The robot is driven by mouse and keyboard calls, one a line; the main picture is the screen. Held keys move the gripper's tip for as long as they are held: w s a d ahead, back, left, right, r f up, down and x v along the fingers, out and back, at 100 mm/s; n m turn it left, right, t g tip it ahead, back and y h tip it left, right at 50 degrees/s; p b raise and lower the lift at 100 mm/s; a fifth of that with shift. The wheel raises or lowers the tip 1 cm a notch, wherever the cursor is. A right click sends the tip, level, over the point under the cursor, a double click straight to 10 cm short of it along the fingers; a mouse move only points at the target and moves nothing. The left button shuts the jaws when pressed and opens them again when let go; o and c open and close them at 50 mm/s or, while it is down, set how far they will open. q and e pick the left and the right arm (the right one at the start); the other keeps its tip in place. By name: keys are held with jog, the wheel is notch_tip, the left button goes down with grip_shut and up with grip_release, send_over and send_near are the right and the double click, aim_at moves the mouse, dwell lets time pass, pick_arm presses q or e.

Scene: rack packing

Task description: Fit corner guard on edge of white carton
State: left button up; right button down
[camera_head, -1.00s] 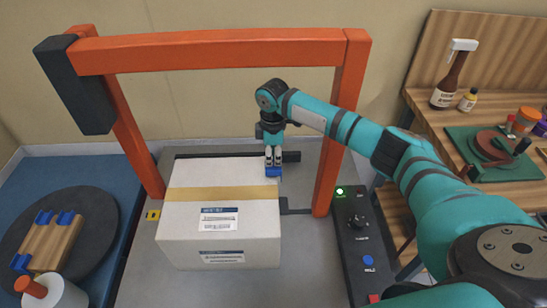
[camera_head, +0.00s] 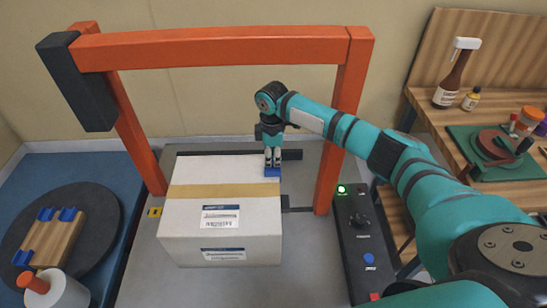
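The white carton (camera_head: 178,217), with a tan tape band and labels, stands on the grey surface under the orange frame. My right gripper (camera_head: 272,165) points down at the carton's top right edge, behind the tape. Its two fingers are close together on a small blue corner guard (camera_head: 272,173). The guard is at the edge; I cannot tell if it is seated on it. More blue corner guards (camera_head: 67,214) sit on a wooden block (camera_head: 50,243) at the left. My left gripper is not in view.
The orange frame (camera_head: 210,47) arches over the carton, its right post (camera_head: 340,130) near my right arm. A control box (camera_head: 358,245) with a green light is right of the carton. A white roll (camera_head: 60,296) stands front left. A wooden bench (camera_head: 430,115) holds bottles and jars.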

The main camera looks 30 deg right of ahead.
jog(key=shift+w+a, duration=0.1)
jog(key=shift+a, duration=0.1)
jog(key=c, duration=1.4)
grip_release()
jog(key=shift+r, duration=0.15)
notch_tip(320, 180, up, 7)
jog(key=shift+r, duration=0.15)
